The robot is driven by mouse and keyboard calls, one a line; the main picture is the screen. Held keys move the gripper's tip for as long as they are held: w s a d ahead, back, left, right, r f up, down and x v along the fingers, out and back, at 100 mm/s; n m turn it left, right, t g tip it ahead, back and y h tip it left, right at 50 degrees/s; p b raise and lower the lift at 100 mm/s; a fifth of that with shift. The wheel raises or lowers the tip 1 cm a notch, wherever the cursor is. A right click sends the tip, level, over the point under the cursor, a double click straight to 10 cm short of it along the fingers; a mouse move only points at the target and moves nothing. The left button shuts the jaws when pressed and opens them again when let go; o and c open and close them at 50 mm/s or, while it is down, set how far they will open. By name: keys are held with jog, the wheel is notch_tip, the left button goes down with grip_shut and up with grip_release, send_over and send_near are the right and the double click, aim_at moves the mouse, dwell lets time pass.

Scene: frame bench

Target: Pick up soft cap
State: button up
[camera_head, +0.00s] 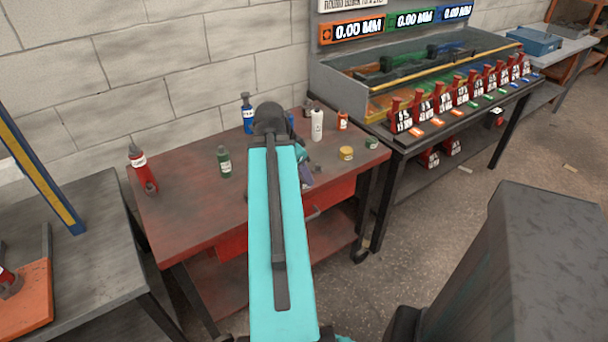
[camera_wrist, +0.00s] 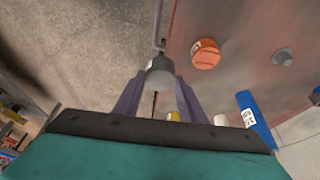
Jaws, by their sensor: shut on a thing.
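My gripper (camera_wrist: 158,104) is shut on a small round thing with a dark body and a pale grey end, which I take to be the soft cap (camera_wrist: 160,77). It sits between the purple fingertips in the wrist view, near the red bench's edge. In the head view my turquoise arm covers most of the gripper; only part of a purple finger (camera_head: 306,176) shows over the front of the red bench (camera_head: 200,215). The held thing cannot be made out clearly there.
On the bench stand a red bottle (camera_head: 141,168), a green bottle (camera_head: 224,161), a blue bottle (camera_head: 247,113), a white bottle (camera_head: 317,125), an orange jar (camera_head: 343,120), a yellow jar (camera_head: 346,153) and a dark green jar (camera_head: 371,142). The front left is clear.

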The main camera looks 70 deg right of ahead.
jog(key=shift+a+f+b, duration=0.1)
jog(key=shift+a+b, duration=0.6)
jog(key=shift+b, duration=2.6)
jog(key=shift+a+b, duration=0.3)
jog(key=shift+b, duration=0.6)
jog(key=shift+s+a+r+b, duration=0.1)
jog(key=shift+a+r+b, duration=0.15)
jog(key=shift+b, duration=0.15)
